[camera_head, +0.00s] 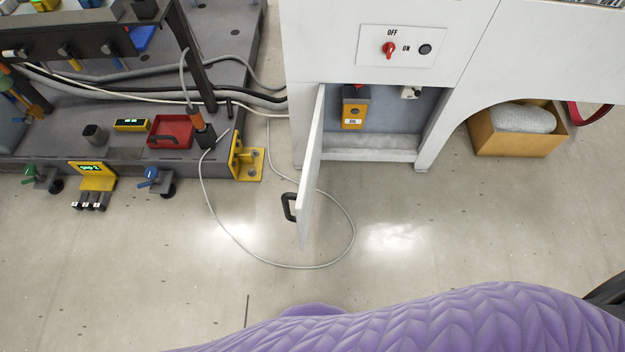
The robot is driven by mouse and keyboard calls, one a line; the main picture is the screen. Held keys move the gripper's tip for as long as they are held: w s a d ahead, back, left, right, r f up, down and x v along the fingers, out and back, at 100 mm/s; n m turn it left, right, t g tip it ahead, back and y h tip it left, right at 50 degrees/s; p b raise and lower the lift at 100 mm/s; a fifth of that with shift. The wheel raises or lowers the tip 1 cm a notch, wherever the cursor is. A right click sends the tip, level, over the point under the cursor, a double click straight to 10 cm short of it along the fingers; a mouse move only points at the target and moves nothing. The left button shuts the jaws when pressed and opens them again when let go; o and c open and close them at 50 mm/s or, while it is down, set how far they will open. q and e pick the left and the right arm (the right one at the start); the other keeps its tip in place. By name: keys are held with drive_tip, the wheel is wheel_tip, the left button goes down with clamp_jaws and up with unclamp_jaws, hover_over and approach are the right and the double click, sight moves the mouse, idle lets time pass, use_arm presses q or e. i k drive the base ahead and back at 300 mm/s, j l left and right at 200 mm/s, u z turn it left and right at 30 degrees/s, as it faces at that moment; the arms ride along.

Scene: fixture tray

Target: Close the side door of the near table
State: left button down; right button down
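The side door (311,165) is a white panel hinged at the left edge of an opening in the white near table (480,35). It stands open, swung out toward me, and is seen almost edge-on. A dark handle (289,207) sticks out from its left face near the free edge. Neither of my grippers is in view, and nothing visible touches the door.
A panel with a red OFF/ON switch (389,49) is above the opening. A grey cable (350,240) loops over the floor around the door's free end. A dark fixture platform (110,165) is at the left, a tan box (515,135) at the right. A purple quilted surface fills the bottom.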

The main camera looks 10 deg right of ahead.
sight(303, 198)
drive_tip(key=i+j+z, duration=0.2)
drive_tip(key=j+z, duration=0.15)
drive_tip(key=i+j+z, duration=0.15)
drive_tip(key=j+z, duration=0.6)
drive_tip(key=i+j+z, duration=0.1)
drive_tip(key=j+z, duration=0.25)
drive_tip(key=k+j+z, duration=0.2)
drive_tip(key=j+z, duration=0.2)
drive_tip(key=k+j+z, duration=0.25)
drive_tip(key=z, duration=0.15)
